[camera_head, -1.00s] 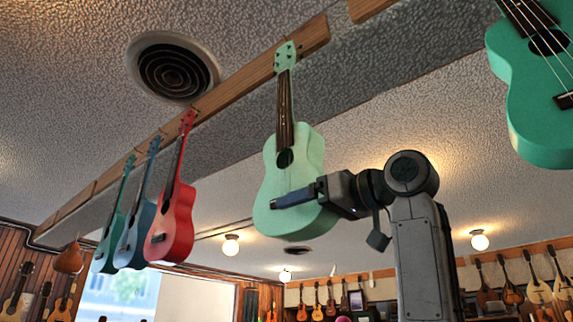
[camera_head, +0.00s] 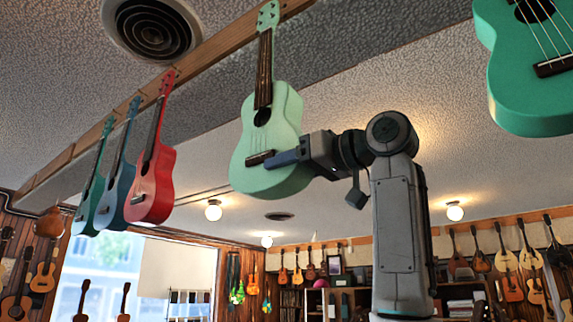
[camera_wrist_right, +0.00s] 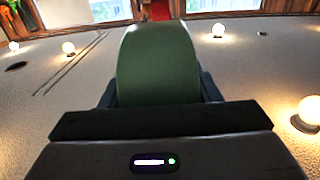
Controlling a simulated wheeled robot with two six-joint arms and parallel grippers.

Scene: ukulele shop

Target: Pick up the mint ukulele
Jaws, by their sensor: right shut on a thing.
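The mint ukulele (camera_head: 270,130) hangs upright, slightly tilted, with its headstock at the wooden ceiling rail (camera_head: 225,55). My right gripper (camera_head: 283,159) is shut on the lower right part of its body, one finger lying across the front near the bridge. The other finger is hidden behind the body. In the right wrist view the ukulele's body (camera_wrist_right: 158,62) fills the space between the jaws and looks dark green. I cannot tell whether the headstock still touches the rail. My left gripper is not in view.
Red (camera_head: 153,180), blue (camera_head: 115,185) and green (camera_head: 88,195) ukuleles hang from the rail to the left. A teal ukulele (camera_head: 530,90) hangs close at the upper right. A round vent (camera_head: 152,30) is in the ceiling. More instruments line the far walls.

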